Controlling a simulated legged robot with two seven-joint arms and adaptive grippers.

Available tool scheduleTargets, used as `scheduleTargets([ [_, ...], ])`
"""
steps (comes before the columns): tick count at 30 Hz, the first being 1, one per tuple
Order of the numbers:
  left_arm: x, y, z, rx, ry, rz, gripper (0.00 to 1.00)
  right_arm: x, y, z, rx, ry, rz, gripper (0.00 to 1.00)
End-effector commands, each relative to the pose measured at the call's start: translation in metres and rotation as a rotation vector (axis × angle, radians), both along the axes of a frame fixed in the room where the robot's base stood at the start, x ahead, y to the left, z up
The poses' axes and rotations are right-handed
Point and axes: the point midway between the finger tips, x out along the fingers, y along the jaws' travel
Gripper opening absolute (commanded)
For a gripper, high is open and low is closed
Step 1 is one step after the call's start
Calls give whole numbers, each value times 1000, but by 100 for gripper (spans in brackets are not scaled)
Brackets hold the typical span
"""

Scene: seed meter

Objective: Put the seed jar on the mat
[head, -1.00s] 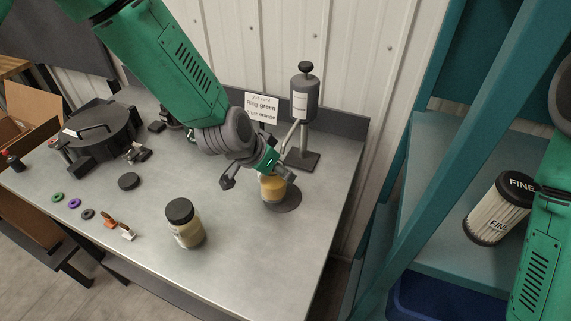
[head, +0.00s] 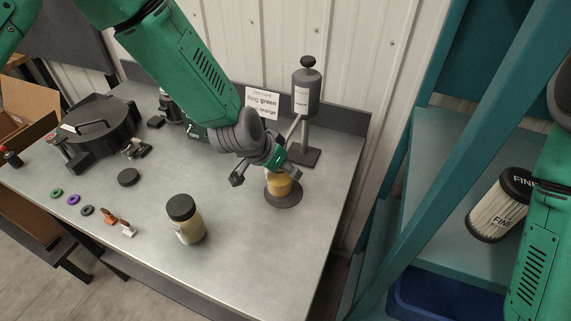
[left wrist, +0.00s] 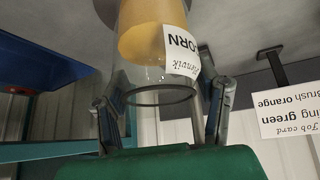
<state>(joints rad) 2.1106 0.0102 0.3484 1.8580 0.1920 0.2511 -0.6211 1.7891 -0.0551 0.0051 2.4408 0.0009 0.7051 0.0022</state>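The seed jar (head: 278,187), open clear glass with yellow-orange contents, stands upright on the dark round mat (head: 291,203) toward the right of the bench. In the left wrist view the jar (left wrist: 150,45) shows a white label ending in "ORN", its rim toward me. My left gripper (head: 265,172) is just above and behind the jar, its fingers spread wide. In the left wrist view its fingers (left wrist: 163,100) are either side of the rim with gaps visible. My right gripper is out of view; only my right arm shows.
A black-lidded jar (head: 185,220) stands at the front. A grey dispenser (head: 306,95) and job card (head: 262,103) are behind the mat. A black seed meter (head: 95,135) and several coloured rings (head: 73,199) are left. A filter (head: 500,205) sits on the right shelf.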

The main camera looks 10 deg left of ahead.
Motion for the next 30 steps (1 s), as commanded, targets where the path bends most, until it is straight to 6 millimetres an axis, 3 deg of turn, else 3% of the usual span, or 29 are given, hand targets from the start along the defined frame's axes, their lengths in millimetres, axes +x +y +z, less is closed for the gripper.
scheduleTargets([
  [11, 1, -2, 5, 2, -1, -2, 76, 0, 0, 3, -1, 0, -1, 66],
  [15, -1, 1, 21, 1, -4, -2, 76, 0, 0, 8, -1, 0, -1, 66],
  [30, -47, 31, 103, 2, -3, -1, 76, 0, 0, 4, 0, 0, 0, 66],
])
